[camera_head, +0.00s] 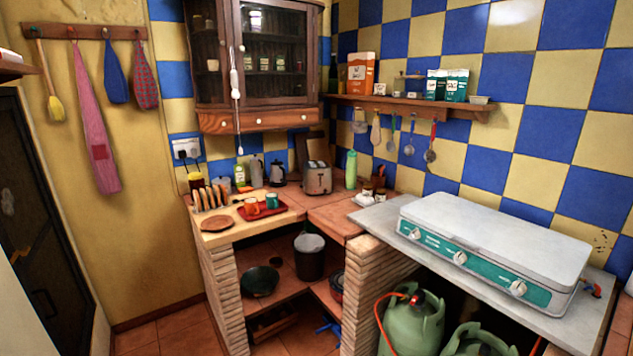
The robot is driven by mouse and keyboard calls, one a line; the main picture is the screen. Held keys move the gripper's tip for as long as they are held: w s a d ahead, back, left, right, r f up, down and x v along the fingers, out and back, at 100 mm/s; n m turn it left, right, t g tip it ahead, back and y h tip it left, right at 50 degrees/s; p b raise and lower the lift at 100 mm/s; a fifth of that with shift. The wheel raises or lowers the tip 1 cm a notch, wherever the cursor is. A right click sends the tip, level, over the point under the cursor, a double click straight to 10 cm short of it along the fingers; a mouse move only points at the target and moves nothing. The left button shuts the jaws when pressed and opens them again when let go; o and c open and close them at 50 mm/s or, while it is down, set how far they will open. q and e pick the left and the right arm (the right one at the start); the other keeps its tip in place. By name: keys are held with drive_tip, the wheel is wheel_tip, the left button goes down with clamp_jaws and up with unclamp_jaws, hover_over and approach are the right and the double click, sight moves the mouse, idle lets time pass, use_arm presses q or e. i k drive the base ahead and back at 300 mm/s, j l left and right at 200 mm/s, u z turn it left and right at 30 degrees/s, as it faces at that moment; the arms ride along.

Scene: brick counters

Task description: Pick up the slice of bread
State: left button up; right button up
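Several brown bread slices (209,196) stand upright, side by side, at the back left of the wooden counter in the corner. They look like they are in a rack, but this is too small to tell for sure. Nothing is seen touching them from above. A round brown board (217,224) lies flat in front of them. Neither of my grippers shows in the head view.
A red tray (284,212) with an orange cup (251,206) and a green cup (272,201) is right of the bread. A toaster (317,178) stands behind. A white stove (490,250) fills the right counter. The floor at lower left is clear.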

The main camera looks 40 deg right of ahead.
sight(223, 189)
drive_tip(key=i+l+u, duration=0.2)
drive_tip(key=i+l, duration=0.6)
